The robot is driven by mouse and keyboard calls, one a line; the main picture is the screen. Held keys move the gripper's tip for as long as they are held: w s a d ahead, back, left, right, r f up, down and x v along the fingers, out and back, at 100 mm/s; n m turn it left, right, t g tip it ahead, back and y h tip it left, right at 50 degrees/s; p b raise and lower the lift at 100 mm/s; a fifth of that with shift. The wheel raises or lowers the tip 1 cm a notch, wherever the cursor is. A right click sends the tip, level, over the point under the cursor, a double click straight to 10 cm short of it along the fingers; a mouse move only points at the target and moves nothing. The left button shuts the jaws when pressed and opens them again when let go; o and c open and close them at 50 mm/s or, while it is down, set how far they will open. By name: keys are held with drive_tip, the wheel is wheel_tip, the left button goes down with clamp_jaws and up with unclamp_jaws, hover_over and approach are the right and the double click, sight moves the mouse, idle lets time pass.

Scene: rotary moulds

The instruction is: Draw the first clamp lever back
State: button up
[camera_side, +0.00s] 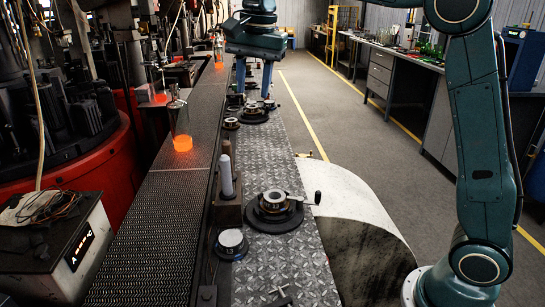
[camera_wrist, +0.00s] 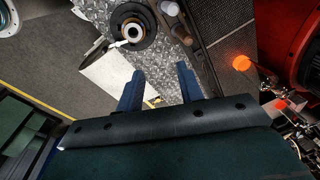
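A round dark mould (camera_side: 274,222) with a metal ring and pale centre sits on the diamond-plate bench in the near part of the side view. A short clamp lever (camera_side: 300,198) sticks out from its right side and ends in a dark knob. In the wrist view a round mould (camera_wrist: 132,31) lies at the top, with a pale lever (camera_wrist: 118,43) at its lower left. My gripper (camera_side: 253,94) hangs over the far part of the bench, fingers down. In the wrist view its two blue fingers (camera_wrist: 160,82) are apart with nothing between them, clear of the lever.
A grey upright post (camera_side: 226,172) on a brown block stands left of the near mould. More round moulds (camera_side: 254,113) stand farther along the bench. A glowing orange piece (camera_side: 182,144) is on the left ledge. A pale curved housing (camera_side: 355,215) stands right of the bench.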

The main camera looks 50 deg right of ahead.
drive_tip(key=shift+w+a+f+m, duration=0.15)
drive_tip(key=shift+w+m, duration=0.1)
drive_tip(key=shift+w, duration=0.25)
drive_tip(key=shift+w+d+f+m, duration=0.15)
drive_tip(key=shift+w+m, duration=0.1)
drive_tip(key=shift+w, duration=0.2)
drive_tip(key=shift+a, duration=0.1)
drive_tip(key=shift+f, duration=0.1)
drive_tip(key=n+g, duration=0.2)
drive_tip(key=n, duration=2.2)
hover_over(318, 192)
wheel_tip(318, 192, down, 13)
wheel_tip(318, 192, down, 14)
drive_tip(key=shift+r, duration=0.2)
